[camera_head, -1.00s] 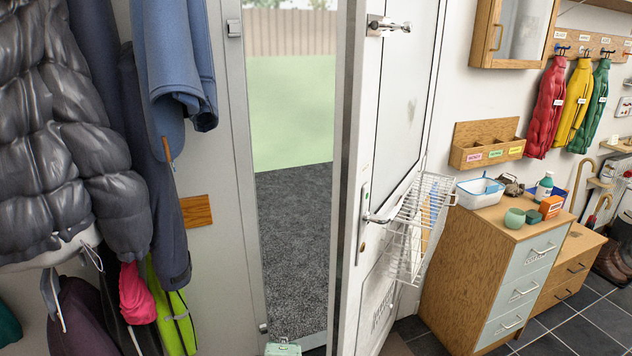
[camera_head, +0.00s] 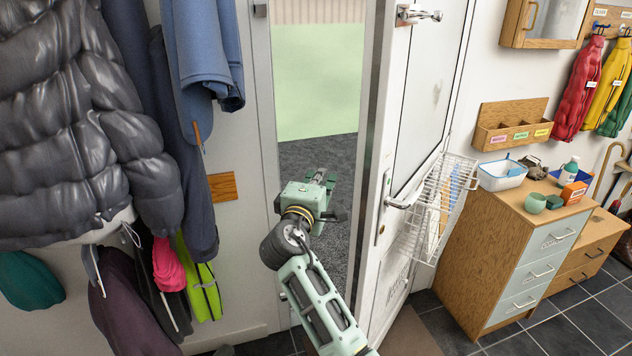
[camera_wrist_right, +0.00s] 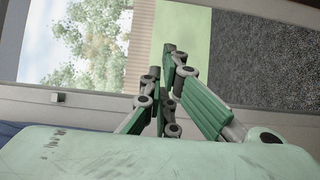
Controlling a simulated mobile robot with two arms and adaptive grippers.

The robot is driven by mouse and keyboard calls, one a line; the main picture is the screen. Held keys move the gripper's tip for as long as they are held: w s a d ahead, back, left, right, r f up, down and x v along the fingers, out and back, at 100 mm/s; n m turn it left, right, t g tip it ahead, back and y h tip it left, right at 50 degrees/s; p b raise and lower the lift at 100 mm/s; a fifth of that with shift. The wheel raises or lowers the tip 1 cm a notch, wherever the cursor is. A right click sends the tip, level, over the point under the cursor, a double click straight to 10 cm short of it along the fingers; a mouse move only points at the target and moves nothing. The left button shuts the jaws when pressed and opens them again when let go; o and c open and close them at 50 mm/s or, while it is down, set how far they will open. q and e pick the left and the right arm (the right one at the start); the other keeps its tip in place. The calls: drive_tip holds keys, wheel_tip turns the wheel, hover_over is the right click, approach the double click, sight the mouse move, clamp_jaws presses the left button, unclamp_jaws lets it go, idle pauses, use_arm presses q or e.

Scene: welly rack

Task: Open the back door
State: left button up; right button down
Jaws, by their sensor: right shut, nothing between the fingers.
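The white back door (camera_head: 418,120) stands partly open, with a gap between its edge and the frame on its left. Its lever handle (camera_head: 402,202) is on the side facing the room. My right gripper (camera_head: 322,174) is in the doorway gap, left of the door's edge and apart from the handle. It is shut and empty. In the right wrist view the closed fingers (camera_wrist_right: 168,75) point toward the opening, with grass, fence and dark paving beyond. My left gripper is not in view.
Coats (camera_head: 80,120) hang close on the left. A wire basket (camera_head: 440,210) is mounted on the door. A wooden drawer cabinet (camera_head: 490,265) stands to the right of the door. Dark paving (camera_head: 318,152) outside the gap is clear.

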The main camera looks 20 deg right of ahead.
drive_tip(key=d+p, duration=0.1)
drive_tip(key=d, duration=0.1)
drive_tip(key=s+d+p, duration=0.1)
drive_tip(key=d+p, duration=0.1)
drive_tip(key=shift+s, duration=0.1)
drive_tip(key=shift+a, duration=0.1)
idle(0.4)
